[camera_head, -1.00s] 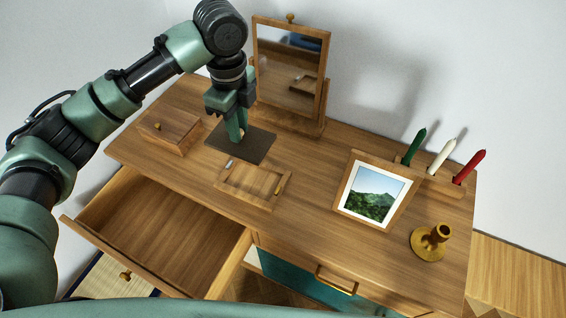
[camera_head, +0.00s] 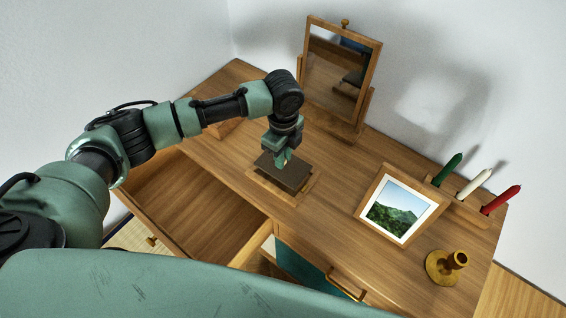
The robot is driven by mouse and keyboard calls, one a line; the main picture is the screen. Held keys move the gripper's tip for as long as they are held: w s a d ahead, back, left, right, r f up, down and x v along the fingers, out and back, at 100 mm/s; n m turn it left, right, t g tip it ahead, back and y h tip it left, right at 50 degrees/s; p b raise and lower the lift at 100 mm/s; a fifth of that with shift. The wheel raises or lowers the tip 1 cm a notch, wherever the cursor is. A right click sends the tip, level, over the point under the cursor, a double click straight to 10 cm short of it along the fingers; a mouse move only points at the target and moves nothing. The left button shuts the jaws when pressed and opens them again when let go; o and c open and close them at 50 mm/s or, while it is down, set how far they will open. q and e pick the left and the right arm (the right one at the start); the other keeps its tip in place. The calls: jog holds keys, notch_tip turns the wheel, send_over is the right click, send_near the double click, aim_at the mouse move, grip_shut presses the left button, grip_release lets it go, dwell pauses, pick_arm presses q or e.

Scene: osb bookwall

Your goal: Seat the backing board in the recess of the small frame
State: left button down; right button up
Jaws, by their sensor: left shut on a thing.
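My left gripper (camera_head: 283,160) points down and is shut on the grip of the dark, flat backing board (camera_head: 291,180). The board is over the small wooden frame (camera_head: 272,186), which lies flat on the desk. The frame's rim shows along the near side and at the right, with the board roughly lined up inside it. I cannot tell whether the board rests in the recess or hovers just above it. The gripper hides the far part of the board. My right gripper is not in view.
A tilting mirror (camera_head: 340,75) stands behind. A framed landscape picture (camera_head: 398,210) is at the right, near green (camera_head: 447,169), white (camera_head: 474,183) and red (camera_head: 500,200) candles. A brass candle holder (camera_head: 446,267) is near the right end. An open drawer (camera_head: 195,205) juts out in front.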

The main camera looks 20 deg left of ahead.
pick_arm(q)
notch_tip(320, 180, down, 4)
jog(key=shift+r, duration=0.15)
jog(key=shift+f, duration=0.2)
jog(key=shift+f, duration=0.1)
jog(key=c, duration=1.3)
grip_release()
